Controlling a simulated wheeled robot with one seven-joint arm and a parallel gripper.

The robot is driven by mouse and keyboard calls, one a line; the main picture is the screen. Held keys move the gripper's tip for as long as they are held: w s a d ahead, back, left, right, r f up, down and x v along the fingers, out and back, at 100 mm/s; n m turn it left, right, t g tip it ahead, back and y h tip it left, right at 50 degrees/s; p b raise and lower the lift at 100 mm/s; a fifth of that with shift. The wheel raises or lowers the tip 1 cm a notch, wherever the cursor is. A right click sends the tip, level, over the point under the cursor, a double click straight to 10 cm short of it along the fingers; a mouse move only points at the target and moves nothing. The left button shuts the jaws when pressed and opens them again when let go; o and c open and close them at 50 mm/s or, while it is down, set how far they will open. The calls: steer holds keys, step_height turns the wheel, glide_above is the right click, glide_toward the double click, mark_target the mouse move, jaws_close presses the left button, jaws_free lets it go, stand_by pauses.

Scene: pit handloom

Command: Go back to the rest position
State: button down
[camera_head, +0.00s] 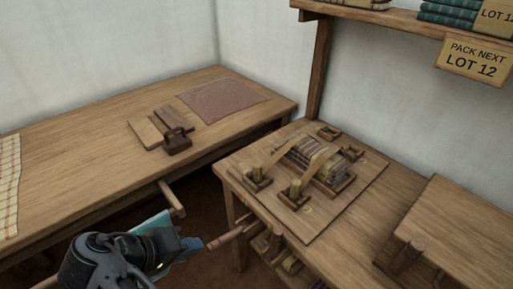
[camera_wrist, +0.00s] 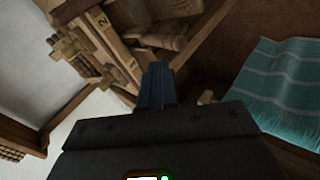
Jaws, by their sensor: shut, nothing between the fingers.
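My gripper (camera_head: 193,244) is at the lower middle of the head view, in front of the gap between the two wooden tables. Its fingers are shut with nothing held between them. In the wrist view the shut fingers (camera_wrist: 154,84) point toward wooden parts of the bench, which appear tilted. A wooden rod end (camera_head: 222,239) shows close to the fingertips in the head view; I cannot tell whether they touch. Teal striped cloth (camera_wrist: 275,85) lies to the right of the fingers in the wrist view, and part of it (camera_head: 152,224) shows behind my arm in the head view.
The left table (camera_head: 75,174) bears a reddish mat (camera_head: 222,100) and a dark block tool (camera_head: 177,141). The right table (camera_head: 395,222) bears a board with wooden holders and a slatted stack (camera_head: 318,160). A shelf sign (camera_head: 475,61) reads "PACK NEXT LOT 12". A raised wooden box (camera_head: 460,225) stands at right.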

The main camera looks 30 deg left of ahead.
steer(key=s+d+f+m+g+y, duration=0.1)
steer(key=s+d+f+g+y, duration=0.3)
steer(key=d+f, duration=0.8)
steer(key=s+d+f+m+t+y, duration=0.25)
steer(key=s+d, duration=0.35)
steer(key=d, duration=0.5)
steer(key=s+d+r+m+t+h, duration=0.2)
steer(key=s+d+r+m+t, duration=0.2)
steer(key=d+r, duration=0.9)
steer(key=s+d+r+m+t+h, duration=0.2)
steer(key=s+d+r, duration=0.6)
steer(key=d+r, duration=0.5)
steer(key=shift+s+r+m+t, duration=0.2)
steer(key=shift+r+m+t, duration=0.3)
steer(key=shift+m+t, duration=0.4)
steer(key=shift+f, duration=0.1)
